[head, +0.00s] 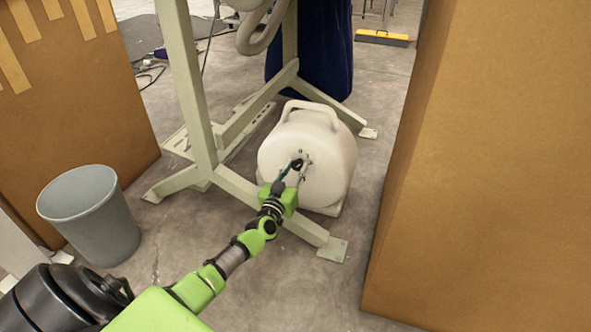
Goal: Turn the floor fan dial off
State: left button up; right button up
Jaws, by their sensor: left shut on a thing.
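The floor fan (332,152) is a cream, drum-shaped unit with a carrying handle on top, standing on the concrete floor behind the green metal stand's lower beam. Its dial (297,163) is a small dark knob on the face turned towards me, mostly covered by my fingers. My left gripper (298,168) reaches in from the lower left and is at the dial, with its fingers shut on it. The dial's exact setting cannot be read. My right gripper is not in view.
The pale green stand (203,125) rises in front of the fan, with its foot beam below my wrist. A grey bin (88,215) stands at left. Large cardboard boxes (490,160) flank both sides.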

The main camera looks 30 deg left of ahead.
pick_arm(q)
jog(key=n, duration=0.3)
jog(key=shift+n, duration=0.4)
jog(key=n, duration=0.4)
jog(key=shift+d, duration=0.1)
jog(key=shift+n, duration=0.4)
jog(key=o, duration=1.1)
jog(key=v, duration=0.7)
jog(key=shift+s, duration=0.3)
